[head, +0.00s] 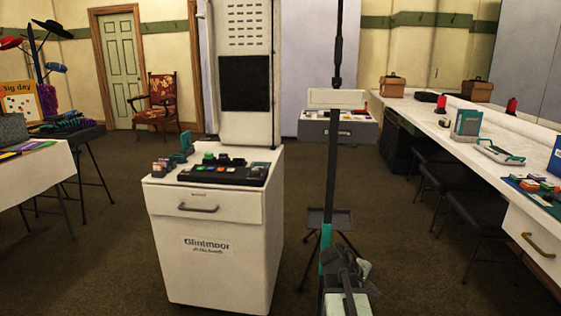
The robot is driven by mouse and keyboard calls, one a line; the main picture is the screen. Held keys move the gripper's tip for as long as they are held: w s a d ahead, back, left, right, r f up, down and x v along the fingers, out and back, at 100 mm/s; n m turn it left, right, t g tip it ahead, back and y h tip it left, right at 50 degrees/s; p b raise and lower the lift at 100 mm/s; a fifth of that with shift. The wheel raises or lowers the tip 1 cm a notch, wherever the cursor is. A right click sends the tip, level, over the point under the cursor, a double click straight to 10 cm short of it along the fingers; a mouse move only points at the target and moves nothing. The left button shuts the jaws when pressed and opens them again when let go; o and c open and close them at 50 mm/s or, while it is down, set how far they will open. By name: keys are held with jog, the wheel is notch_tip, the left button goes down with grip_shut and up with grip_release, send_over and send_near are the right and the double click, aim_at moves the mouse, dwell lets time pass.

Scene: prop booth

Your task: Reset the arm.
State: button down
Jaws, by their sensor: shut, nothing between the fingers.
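My gripper (362,268) is low in the head view, right of the white cabinet, at the end of my folded grey and teal arm. Its fingers are small and partly hidden by my own arm parts, and it is shut and empty. It is apart from the cabinet and over the dark floor.
A white cabinet (213,245) stands left of my arm, with a black tray of coloured pieces (223,171) on top. A long white counter (470,135) with dark stools (480,215) runs along the right. A table (50,160) stands at left. Carpet (110,240) between is clear.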

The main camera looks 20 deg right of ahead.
jog(key=w+a+f+m+y, duration=0.15)
jog(key=a+y, duration=0.25)
jog(key=a, duration=1.5)
jog(key=w+a+f+m+y, duration=0.1)
jog(key=a+f+m+y, duration=0.25)
jog(key=a, duration=1.55)
notch_tip(320, 180, up, 38)
jog(key=n+p, duration=0.1)
jog(key=p, duration=3.7)
jog(key=shift+w+t+y+p, duration=0.25)
jog(key=shift+t+y+p, duration=0.1)
jog(key=shift+t, duration=0.05)
jog(key=shift+d, duration=0.1)
jog(key=shift+d, duration=0.1)
